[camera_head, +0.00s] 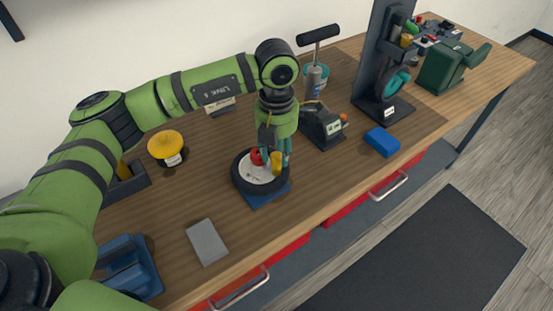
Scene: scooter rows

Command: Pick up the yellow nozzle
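A small upright yellow piece, which looks like the yellow nozzle (277,163), stands in the pale dish of a black-rimmed wheel (238,180) on the workbench. A red piece (257,157) is beside it on the left. My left gripper (278,151) points down over the wheel, with its teal fingers right at the nozzle's upper part. The fingers partly hide the nozzle. I cannot tell whether they touch it or have closed on it. My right gripper is not in view.
The wheel rests on a blue base (268,198). A yellow round-topped container (166,145), a grey block (206,242), a black device (322,126), a blue block (382,142) and a tall dark stand (375,60) share the bench. Bare wood lies in front of the black device.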

